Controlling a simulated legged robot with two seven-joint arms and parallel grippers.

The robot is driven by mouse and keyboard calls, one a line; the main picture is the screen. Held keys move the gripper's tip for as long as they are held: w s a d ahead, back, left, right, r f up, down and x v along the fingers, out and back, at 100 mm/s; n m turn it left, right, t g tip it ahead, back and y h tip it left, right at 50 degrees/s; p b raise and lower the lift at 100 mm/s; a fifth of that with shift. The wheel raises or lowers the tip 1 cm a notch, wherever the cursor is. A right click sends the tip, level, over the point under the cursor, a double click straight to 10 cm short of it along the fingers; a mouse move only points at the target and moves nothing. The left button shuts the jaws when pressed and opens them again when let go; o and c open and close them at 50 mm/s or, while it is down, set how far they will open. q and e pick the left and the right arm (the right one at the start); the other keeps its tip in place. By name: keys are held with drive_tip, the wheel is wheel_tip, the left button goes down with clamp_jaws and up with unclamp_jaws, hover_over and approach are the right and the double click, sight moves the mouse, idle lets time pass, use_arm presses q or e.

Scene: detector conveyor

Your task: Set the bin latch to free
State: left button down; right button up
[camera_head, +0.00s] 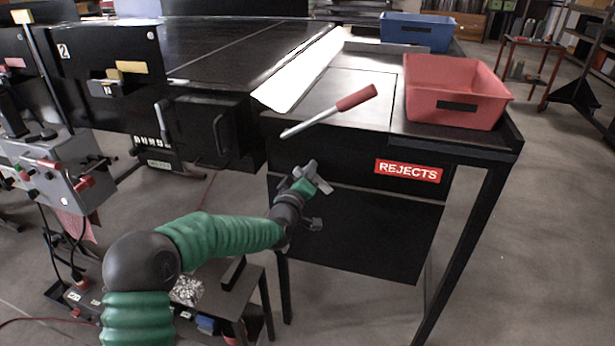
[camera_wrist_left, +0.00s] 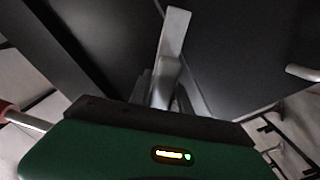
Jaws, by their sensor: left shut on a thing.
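My left gripper (camera_head: 312,178) is at the front of the black reject bin cabinet (camera_head: 350,235), left of the red REJECTS label (camera_head: 408,171). In the left wrist view a flat grey metal latch (camera_wrist_left: 172,45) rises from the jaw edge of my left gripper (camera_wrist_left: 158,108), against dark panels. The gripper is shut on this latch. In the head view the grey latch and the grey fingers are hard to tell apart. Which setting the latch is in cannot be read. My right gripper is not in view.
A lever with a red grip (camera_head: 357,97) sticks out just above my left gripper. A red bin (camera_head: 455,92) and a blue bin (camera_head: 418,30) stand on the table. A grey control box (camera_head: 62,170) is at the left, and a low stool (camera_head: 225,290) is below my arm.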

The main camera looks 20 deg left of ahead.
use_arm(q)
drive_tip(key=shift+a+f+n+b, duration=0.15)
drive_tip(key=shift+n+b, duration=0.35)
drive_tip(key=shift+n, duration=0.9)
drive_tip(key=shift+f+n+b, duration=0.15)
drive_tip(key=shift+n+b, duration=0.3)
drive_tip(key=shift+n, duration=0.95)
drive_tip(key=shift+a+f+n+b, duration=0.15)
drive_tip(key=shift+n+b, duration=0.35)
drive_tip(key=shift+n, duration=0.9)
drive_tip(key=shift+d, duration=0.1)
drive_tip(key=c, duration=1.3)
unclamp_jaws()
drive_tip(key=shift+r, duration=0.1)
drive_tip(key=s, duration=0.5)
drive_tip(key=s+p, duration=0.1)
drive_tip(key=s, duration=0.5)
drive_tip(key=s+p, duration=0.1)
drive_tip(key=s, duration=0.4)
drive_tip(key=shift+s+a, duration=0.4)
